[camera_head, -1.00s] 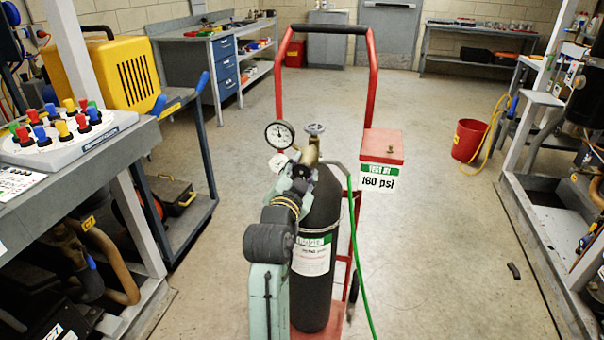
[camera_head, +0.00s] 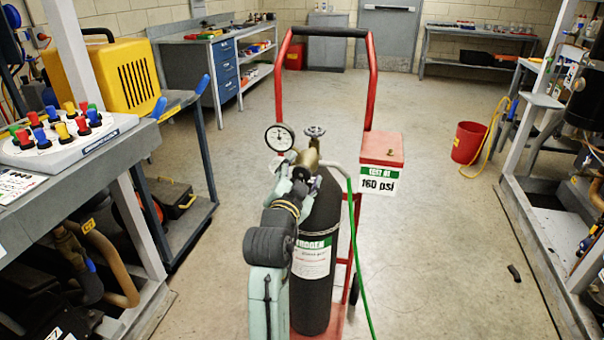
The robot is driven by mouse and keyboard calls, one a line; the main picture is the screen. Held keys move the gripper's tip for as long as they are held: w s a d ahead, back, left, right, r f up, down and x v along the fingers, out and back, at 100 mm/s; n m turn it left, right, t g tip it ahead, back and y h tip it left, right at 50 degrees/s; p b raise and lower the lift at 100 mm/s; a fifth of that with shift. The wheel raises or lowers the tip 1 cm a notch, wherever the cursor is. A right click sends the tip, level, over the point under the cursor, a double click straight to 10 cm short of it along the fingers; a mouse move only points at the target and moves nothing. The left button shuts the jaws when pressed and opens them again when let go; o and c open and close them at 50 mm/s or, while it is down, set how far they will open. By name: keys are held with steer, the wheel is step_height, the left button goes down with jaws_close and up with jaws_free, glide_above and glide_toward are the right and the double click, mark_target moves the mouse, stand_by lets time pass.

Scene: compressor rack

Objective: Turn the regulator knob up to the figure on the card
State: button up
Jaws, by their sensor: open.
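The black gas cylinder (camera_head: 322,275) stands upright on a red cart. A brass regulator body (camera_head: 307,158) sits at its top. A round white pressure gauge (camera_head: 279,137) faces me on the left; its figures are too small to read. The regulator knob cannot be made out clearly behind my arm. The card (camera_head: 378,185) on the red box reads 160 psi. My gripper (camera_head: 301,176) is at the front of the regulator, just below the brass body. It is open, though its fingers are mostly hidden by my wrist. Contact with the knob cannot be told.
The cart's red handle (camera_head: 281,85) rises behind. A bench (camera_head: 70,165) with coloured knobs stands left; a rack stands right. Floor beside the cart is clear.

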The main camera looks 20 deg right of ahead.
steer(key=v, duration=1.2)
steer(key=shift+a, duration=0.1)
